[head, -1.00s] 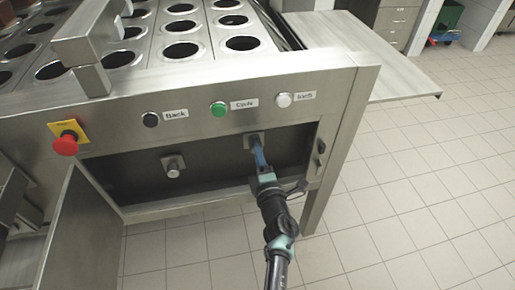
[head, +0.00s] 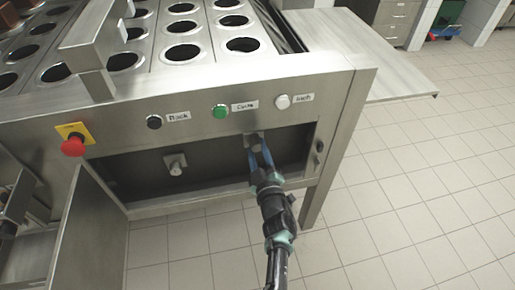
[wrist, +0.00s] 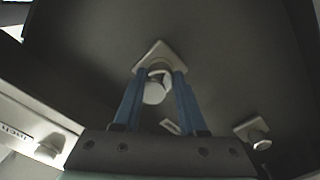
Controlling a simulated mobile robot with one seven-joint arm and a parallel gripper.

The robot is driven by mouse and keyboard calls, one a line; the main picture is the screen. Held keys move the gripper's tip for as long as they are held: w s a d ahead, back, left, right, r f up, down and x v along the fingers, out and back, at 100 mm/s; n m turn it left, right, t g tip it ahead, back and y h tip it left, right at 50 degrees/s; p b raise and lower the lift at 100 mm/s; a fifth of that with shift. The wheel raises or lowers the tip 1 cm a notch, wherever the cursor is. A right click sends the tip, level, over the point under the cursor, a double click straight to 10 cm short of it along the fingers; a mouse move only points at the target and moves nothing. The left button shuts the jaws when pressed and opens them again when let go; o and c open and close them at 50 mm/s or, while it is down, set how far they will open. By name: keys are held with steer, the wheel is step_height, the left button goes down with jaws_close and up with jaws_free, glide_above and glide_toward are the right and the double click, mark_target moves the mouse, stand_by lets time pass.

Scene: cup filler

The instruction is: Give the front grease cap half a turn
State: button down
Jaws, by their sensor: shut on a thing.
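Two grey grease caps on square plates sit on the dark back wall of the open compartment. The right-hand grease cap (head: 254,141) is between the blue fingers of my gripper (head: 259,152), which is shut on it. In the wrist view this cap (wrist: 155,91) shows as a pale round end below its plate, with a finger of my gripper (wrist: 160,78) on each side. The left-hand grease cap (head: 175,165) is free, and it also shows in the wrist view (wrist: 258,139). The pictures do not clearly show which is the front one.
A door panel (head: 88,232) hangs open at the left. Above the opening are a black button (head: 154,122), a green button (head: 220,111), a white button (head: 283,101) and a red stop knob (head: 73,146). The compartment's right post (head: 336,150) stands close to my arm.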

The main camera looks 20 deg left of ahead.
steer(key=shift+m+p, duration=0.35)
steer(key=shift+m, duration=1.85)
steer(key=shift+c, duration=2.3)
jaws_free()
steer(key=p+v, duration=0.7)
steer(key=v, duration=0.6)
